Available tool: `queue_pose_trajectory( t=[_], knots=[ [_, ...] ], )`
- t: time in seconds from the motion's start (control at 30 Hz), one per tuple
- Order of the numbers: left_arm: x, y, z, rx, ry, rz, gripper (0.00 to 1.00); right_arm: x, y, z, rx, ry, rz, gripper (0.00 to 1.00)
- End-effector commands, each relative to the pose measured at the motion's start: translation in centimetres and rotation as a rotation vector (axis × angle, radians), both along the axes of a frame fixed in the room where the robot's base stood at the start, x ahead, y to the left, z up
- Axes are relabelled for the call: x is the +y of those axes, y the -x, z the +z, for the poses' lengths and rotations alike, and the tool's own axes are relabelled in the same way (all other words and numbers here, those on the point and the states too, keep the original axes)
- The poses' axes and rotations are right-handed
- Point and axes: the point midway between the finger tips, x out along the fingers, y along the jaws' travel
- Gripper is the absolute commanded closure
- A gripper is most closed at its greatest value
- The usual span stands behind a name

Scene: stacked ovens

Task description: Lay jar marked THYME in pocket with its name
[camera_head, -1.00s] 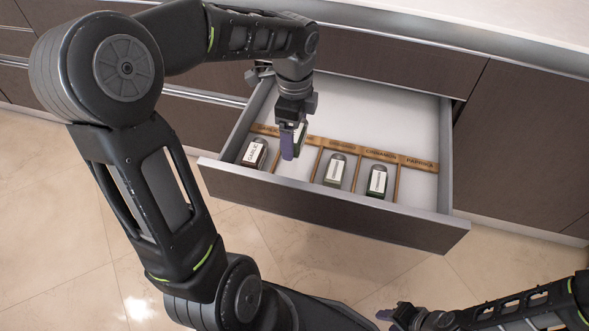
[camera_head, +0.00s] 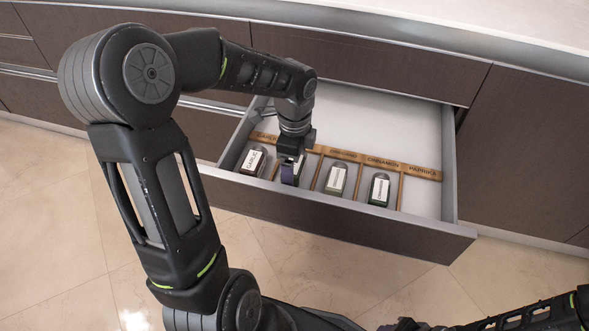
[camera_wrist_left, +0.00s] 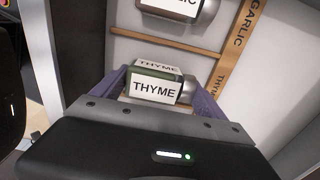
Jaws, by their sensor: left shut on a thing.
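My left gripper (camera_head: 291,172) points down into the open drawer, shut on the THYME jar (camera_wrist_left: 155,86). The jar lies sideways between the purple fingers, its white name label facing the wrist camera. In the head view, the gripper mostly hides it. The jar is over or in the second pocket from the left, beside the GARLIC jar's pocket. I cannot tell whether it touches the drawer floor. My right gripper (camera_head: 402,325) is at the bottom edge, partly cut off, away from the drawer.
A wooden name strip (camera_head: 409,170) and thin dividers form the pockets. The GARLIC jar (camera_head: 253,160) lies leftmost. Two more jars (camera_head: 335,179) (camera_head: 379,189) lie right of my gripper. The PAPRIKA pocket is empty. The drawer front (camera_head: 330,216) and side walls stand around them.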

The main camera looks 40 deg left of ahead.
Motion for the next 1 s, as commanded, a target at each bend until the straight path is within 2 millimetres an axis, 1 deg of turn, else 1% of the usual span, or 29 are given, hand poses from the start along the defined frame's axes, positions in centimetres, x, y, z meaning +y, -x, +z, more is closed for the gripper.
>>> queue_pose_trajectory(
  t=[0.03,0.1,0.37,0.5,0.53,0.73,1.0],
  knots=[
    [-0.03,0.05,-1.04,0.003,0.001,0.0,0.6,0.0,0.01,-0.49,0.0,0.0,0.0,0.64],
    [-0.04,0.04,-1.53,0.002,0.002,0.001,0.6,0.0,0.01,-0.59,0.0,0.0,-0.001,0.64],
    [-0.03,-0.01,-1.51,-0.001,0.001,0.001,0.6,-0.01,0.0,-0.48,0.0,0.0,-0.001,0.64],
    [-0.04,-0.01,-1.88,0.0,0.001,0.001,0.6,-0.02,-0.02,-0.69,-0.001,0.0,-0.001,0.64],
    [-0.04,0.0,-1.9,0.0,0.001,0.0,0.16,-0.03,-0.03,-0.68,-0.001,0.0,-0.001,0.64],
    [-0.03,0.0,-1.82,0.0,0.001,0.001,0.0,-0.03,-0.03,-0.62,-0.001,0.0,-0.001,0.64],
    [-0.02,0.0,-1.67,0.0,0.001,0.001,0.0,-0.02,-0.03,-0.54,-0.001,0.0,-0.001,0.64]
  ],
)
